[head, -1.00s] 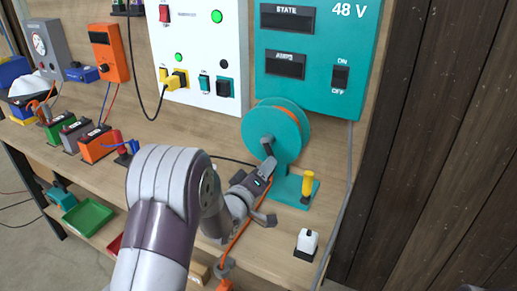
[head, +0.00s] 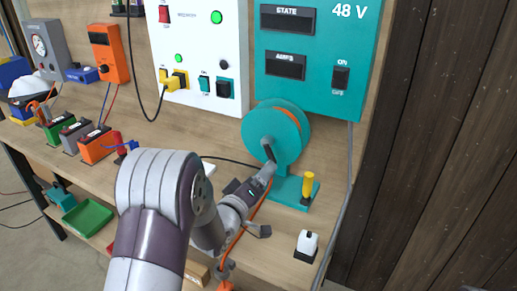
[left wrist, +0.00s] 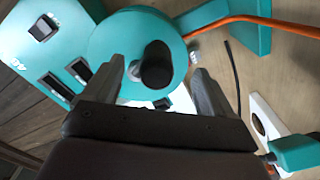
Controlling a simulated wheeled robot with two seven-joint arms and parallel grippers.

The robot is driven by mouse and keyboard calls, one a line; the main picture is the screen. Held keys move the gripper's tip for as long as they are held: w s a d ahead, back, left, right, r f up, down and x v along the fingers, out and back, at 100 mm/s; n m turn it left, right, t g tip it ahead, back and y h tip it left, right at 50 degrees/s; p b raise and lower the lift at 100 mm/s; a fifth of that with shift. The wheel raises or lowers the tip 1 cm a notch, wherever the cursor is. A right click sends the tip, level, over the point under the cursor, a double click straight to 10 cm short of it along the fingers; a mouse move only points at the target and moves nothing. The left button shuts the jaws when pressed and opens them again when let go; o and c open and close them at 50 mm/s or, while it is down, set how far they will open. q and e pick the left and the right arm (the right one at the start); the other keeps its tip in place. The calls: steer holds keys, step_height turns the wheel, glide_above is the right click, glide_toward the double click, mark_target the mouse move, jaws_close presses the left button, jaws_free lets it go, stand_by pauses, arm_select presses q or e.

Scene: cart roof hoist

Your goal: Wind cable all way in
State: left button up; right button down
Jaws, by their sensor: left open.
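The teal cable reel (head: 262,126) stands on a teal base (head: 289,188) on the bench, with orange cable (head: 296,120) showing at its rim. The cable runs off and hangs past the front edge of the bench to an orange end piece (head: 226,285). My left gripper (head: 268,160) is at the lower front of the reel. In the left wrist view, its open fingers (left wrist: 158,75) lie on either side of the reel's dark crank knob (left wrist: 156,66), with gaps showing. My right gripper is not in view.
A yellow-topped lever (head: 308,183) stands on the reel base's right end. The teal 48 V panel (head: 318,85) is behind the reel. Battery blocks (head: 97,146) stand at left.

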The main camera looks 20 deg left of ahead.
arm_select(q)
steer(key=s, duration=0.6)
steer(key=shift+s+a, duration=0.2)
steer(key=shift+a, duration=0.05)
